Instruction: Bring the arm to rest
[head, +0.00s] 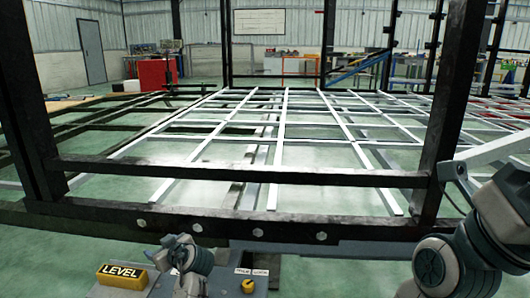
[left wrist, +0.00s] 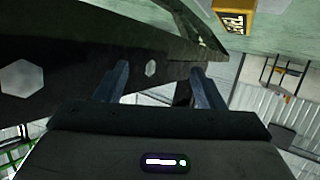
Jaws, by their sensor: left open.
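My left gripper (left wrist: 160,85) is open in the left wrist view, with its two fingers apart. No object is seen held between them. A dark beam with pale hexagonal spots (left wrist: 60,80) runs behind and beside the fingers; whether they touch it cannot be told. In the head view my left wrist (head: 187,258) is low, left of centre, in front of the chassis's front beam (head: 340,232); its fingers are hard to make out there. My right arm (head: 450,250) is folded at the right, and its gripper is not in view.
The trailer chassis (head: 240,172) has a black crossbar, tall posts and a pale grid behind. A red cabinet (head: 152,75) stands far back.

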